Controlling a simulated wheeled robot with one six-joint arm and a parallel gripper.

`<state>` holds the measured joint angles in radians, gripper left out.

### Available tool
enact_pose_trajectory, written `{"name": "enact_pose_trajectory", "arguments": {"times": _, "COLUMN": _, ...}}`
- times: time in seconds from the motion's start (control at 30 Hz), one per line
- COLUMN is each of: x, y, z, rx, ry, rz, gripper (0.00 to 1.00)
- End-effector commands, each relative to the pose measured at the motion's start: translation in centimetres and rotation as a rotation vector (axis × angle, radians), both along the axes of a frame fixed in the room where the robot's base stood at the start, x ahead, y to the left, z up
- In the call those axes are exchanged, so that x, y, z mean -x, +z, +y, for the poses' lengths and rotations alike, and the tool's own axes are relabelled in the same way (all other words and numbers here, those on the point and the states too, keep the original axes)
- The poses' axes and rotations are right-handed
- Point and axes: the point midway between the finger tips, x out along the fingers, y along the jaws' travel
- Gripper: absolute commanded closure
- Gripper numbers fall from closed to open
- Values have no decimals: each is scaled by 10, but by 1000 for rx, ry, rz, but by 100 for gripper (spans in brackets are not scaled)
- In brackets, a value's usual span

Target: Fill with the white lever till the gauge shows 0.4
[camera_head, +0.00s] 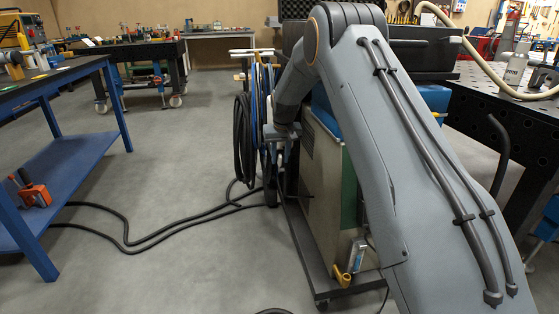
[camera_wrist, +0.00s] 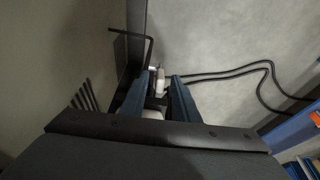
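In the wrist view my gripper (camera_wrist: 159,78) points down with its two dark blue fingers apart. A small white piece (camera_wrist: 159,84), which may be the white lever, shows between the fingers with gaps on both sides. Another pale part shows lower between the finger bases, partly hidden by the gripper body. In the head view my gripper (camera_head: 281,140) is beside the left side of a grey and green machine (camera_head: 324,180) on a cart, close to hanging hoses. The lever is hidden there. I cannot make out a gauge in either view.
Dark hoses (camera_head: 243,140) hang in coils left of the machine, and cables (camera_head: 140,240) run across the floor. A yellow handle (camera_head: 342,277) is low on the machine's front. A blue-framed bench (camera_head: 75,160) stands left. A black perforated table (camera_head: 500,105) is right.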

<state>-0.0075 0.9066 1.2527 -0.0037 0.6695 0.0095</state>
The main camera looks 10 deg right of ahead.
Motion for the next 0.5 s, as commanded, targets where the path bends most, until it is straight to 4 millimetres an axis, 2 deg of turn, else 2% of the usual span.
{"name": "enact_pose_trajectory", "arguments": {"times": 0.03, "x": 2, "y": 12, "z": 0, "rx": 0, "ry": 0, "rz": -3, "gripper": 72}}
{"name": "enact_pose_trajectory", "arguments": {"times": 0.2, "x": 11, "y": 37, "z": 0, "rx": 0, "ry": 0, "rz": -3, "gripper": 72}}
{"name": "enact_pose_trajectory", "arguments": {"times": 0.33, "x": 16, "y": 50, "z": 0, "rx": 0, "ry": 0, "rz": -1, "gripper": 72}}
{"name": "enact_pose_trajectory", "arguments": {"times": 0.5, "x": 18, "y": 55, "z": 0, "rx": 0, "ry": 0, "rz": 0, "gripper": 72}}
